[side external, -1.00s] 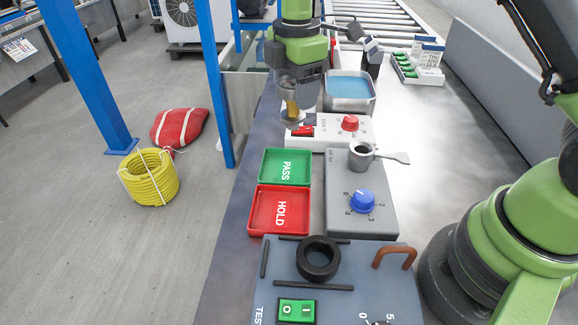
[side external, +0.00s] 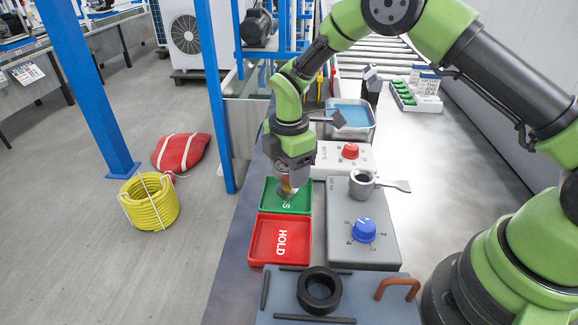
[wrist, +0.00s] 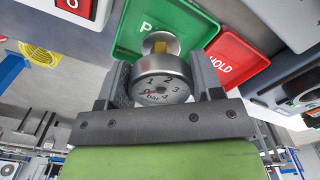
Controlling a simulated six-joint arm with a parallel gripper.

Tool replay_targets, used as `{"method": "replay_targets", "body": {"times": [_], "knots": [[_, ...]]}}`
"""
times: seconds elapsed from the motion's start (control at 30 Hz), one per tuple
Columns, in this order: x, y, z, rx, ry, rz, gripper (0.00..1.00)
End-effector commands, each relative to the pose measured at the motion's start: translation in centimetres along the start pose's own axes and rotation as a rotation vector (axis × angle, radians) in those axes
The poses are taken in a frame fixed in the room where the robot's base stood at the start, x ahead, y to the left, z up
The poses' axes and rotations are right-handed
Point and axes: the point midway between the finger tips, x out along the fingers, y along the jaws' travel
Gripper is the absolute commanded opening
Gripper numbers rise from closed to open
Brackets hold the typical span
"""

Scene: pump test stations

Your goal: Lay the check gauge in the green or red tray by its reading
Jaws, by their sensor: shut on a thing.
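The check gauge (wrist: 160,82) is a round silver dial with a brass stem and numbers around its face marked bar. In the wrist view its red needle appears to point near the low end, by 0; the exact reading is hard to tell. My gripper (side external: 291,176) is shut on the gauge, which hangs over the green PASS tray (side external: 270,200). The gauge's lower end is at or just above the tray floor; I cannot tell if it touches. The tray also fills the upper wrist view (wrist: 203,27). The red HOLD tray (side external: 254,240) is empty beside it.
A grey box with a blue knob (side external: 363,230) stands right of the trays, with a metal cup-like fitting (side external: 362,183) on it. A white box with a red knob (side external: 350,151) is behind. A black ring (side external: 319,290) lies on the front station.

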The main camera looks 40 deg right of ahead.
Motion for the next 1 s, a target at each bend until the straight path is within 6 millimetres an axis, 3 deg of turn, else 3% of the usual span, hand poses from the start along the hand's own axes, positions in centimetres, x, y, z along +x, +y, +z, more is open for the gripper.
{"method": "replay_targets", "body": {"times": [0.13, 0.17, 0.27, 0.53, 0.67, 1.0], "knots": [[0.3, 0.0, 0.0, 0.0, 0.0, 0.0, 0.21], [0.3, 0.0, 0.0, 0.0, 0.0, 0.0, 0.64], [0.2, 0.0, 0.0, 0.0, 0.0, 0.0, 0.85], [0.1, 0.0, 0.0, 0.0, 0.0, 0.0, 0.85], [-0.9, 0.1, 0.0, 0.0, 0.001, 0.003, 0.85], [-8.1, 0.1, 0.0, 0.0, 0.002, 0.007, 0.85]]}}
